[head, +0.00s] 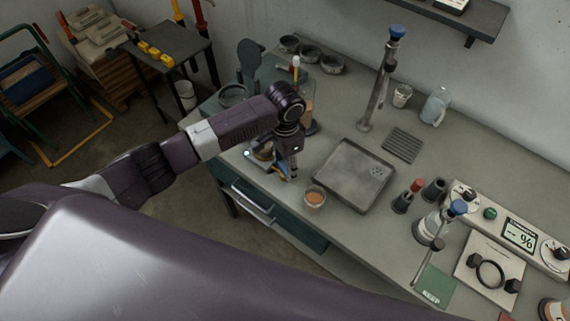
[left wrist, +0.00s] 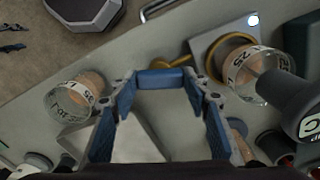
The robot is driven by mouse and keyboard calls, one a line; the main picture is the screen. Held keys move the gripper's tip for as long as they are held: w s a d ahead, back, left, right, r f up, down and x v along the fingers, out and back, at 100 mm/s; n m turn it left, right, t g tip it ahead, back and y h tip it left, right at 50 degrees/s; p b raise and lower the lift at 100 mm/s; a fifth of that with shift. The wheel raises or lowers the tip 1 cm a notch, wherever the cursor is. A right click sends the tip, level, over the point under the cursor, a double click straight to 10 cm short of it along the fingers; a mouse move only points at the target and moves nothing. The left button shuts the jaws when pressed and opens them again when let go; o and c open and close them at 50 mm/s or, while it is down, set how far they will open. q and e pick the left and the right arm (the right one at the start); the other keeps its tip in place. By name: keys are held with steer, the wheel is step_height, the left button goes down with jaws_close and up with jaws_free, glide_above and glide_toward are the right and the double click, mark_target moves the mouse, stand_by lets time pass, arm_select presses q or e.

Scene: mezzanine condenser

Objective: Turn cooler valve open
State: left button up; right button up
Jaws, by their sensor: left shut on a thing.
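My left gripper (head: 289,172) reaches down at the front left of the bench, beside a small cup with orange contents. In the left wrist view the gripper (left wrist: 163,82) has its blue-padded fingers on both ends of a short blue bar-shaped handle (left wrist: 165,78), likely the cooler valve's. A yellow loop or tube (left wrist: 176,52) shows just behind it. The handle's stem and seat are hidden, so its turn position is unclear. My right gripper is in neither view.
An orange-filled cup (head: 315,197) and a metal tray (head: 353,173) stand right of the gripper. A labelled glass jar (left wrist: 249,70) on a plate and another jar (left wrist: 75,96) flank it. A blue-topped tap stand (head: 384,70) rises behind. A drawer (head: 253,201) is below the bench edge.

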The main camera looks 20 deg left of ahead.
mark_target(285, 167)
arm_select(q)
steer(key=shift+w+r, duration=0.1)
stand_by(0.4)
steer(key=o, duration=1.2)
steer(key=shift+c, duration=0.2)
step_height(285, 167, up, 12)
